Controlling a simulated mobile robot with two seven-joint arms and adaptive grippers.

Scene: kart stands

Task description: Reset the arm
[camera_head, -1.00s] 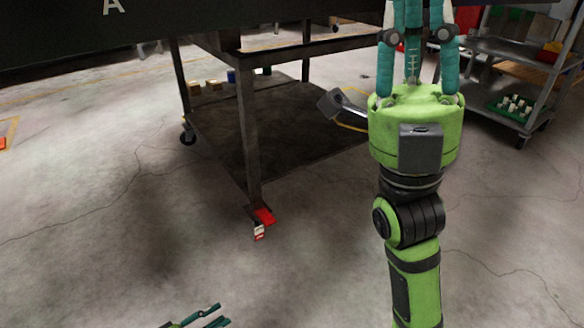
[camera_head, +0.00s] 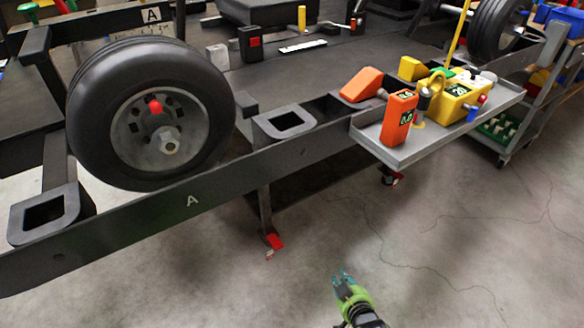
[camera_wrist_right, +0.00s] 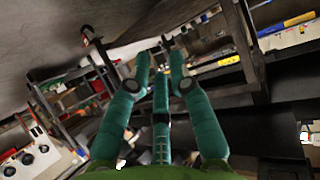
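My right gripper (camera_head: 343,278) shows small at the bottom of the head view, with a green palm and teal fingers. It is low over the bare floor, in front of and below the kart stand, apart from everything. In the right wrist view its teal fingers (camera_wrist_right: 158,62) stretch forward with a gap between their tips and nothing between them, so it looks open and empty. Most of the right arm is below the picture. My left gripper is not in view.
The dark kart stand (camera_head: 236,184) crosses the view with a black wheel (camera_head: 150,115) on it. A grey side tray (camera_head: 440,140) carries an orange tool (camera_head: 399,117) and a yellow tool (camera_head: 450,103). A shelf cart stands at right. Floor (camera_head: 450,250) at lower right is clear.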

